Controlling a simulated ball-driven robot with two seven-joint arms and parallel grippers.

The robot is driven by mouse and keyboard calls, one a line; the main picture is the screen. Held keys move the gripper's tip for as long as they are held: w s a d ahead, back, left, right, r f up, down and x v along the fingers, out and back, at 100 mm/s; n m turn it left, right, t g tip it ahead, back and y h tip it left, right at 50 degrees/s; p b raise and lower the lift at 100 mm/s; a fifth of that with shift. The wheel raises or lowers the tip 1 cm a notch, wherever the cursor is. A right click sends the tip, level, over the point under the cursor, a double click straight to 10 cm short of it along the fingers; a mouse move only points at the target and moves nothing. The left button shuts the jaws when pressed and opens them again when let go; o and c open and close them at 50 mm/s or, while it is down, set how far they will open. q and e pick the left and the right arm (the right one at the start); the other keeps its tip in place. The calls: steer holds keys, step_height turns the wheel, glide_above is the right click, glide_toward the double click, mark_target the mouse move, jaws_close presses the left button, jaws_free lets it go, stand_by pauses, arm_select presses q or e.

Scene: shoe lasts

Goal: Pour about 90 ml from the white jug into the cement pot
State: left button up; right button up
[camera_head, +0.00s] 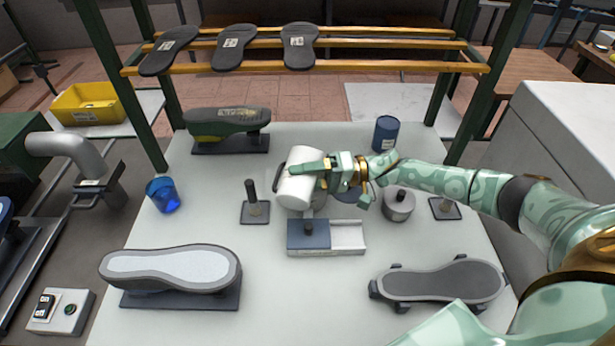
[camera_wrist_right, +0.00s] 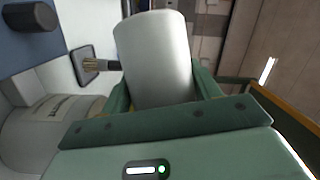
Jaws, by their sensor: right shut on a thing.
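The white jug (camera_head: 296,190) is held above the middle of the table, clearly tilted, with its dark handle at its left. It fills the middle of the right wrist view (camera_wrist_right: 158,60). My right gripper (camera_head: 326,172) is shut on it. I cannot see its contents or any stream. A grey metal pot (camera_head: 398,206) with a dark knob stands right of the gripper. A pale labelled cylinder (camera_wrist_right: 50,130) lies close by in the wrist view; I cannot tell which vessel is the cement pot. The area beneath the jug is partly hidden. My left gripper is out of view.
A brush on a plate (camera_head: 255,212) stands left of the jug, and a blue-topped box (camera_head: 309,240) in front. A blue cup (camera_head: 163,196), a dark blue can (camera_head: 385,134) and several shoe lasts stand around. The table's left-middle is fairly clear.

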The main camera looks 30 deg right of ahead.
steer(key=shift+f+m, duration=0.1)
steer(key=shift+m, duration=0.3)
stand_by(0.6)
steer(key=shift+w+r+m+t, duration=0.1)
steer(key=shift+r+m+t, duration=0.2)
steer(key=shift+m, duration=0.1)
stand_by(0.5)
steer(key=shift+f+n+b, duration=0.3)
steer(key=shift+f+n, duration=0.2)
steer(key=shift+f, duration=0.05)
steer(key=shift+s+a+r+n+h+p, duration=0.15)
steer(key=shift+r+n+p, duration=0.15)
steer(key=shift+n+p, duration=0.15)
steer(key=shift+s+a+r+n+h+p, duration=0.15)
steer(key=shift+r+n+p, duration=0.15)
steer(key=shift+n, duration=0.25)
steer(key=shift+d+f, duration=0.1)
steer(key=shift+f, duration=0.2)
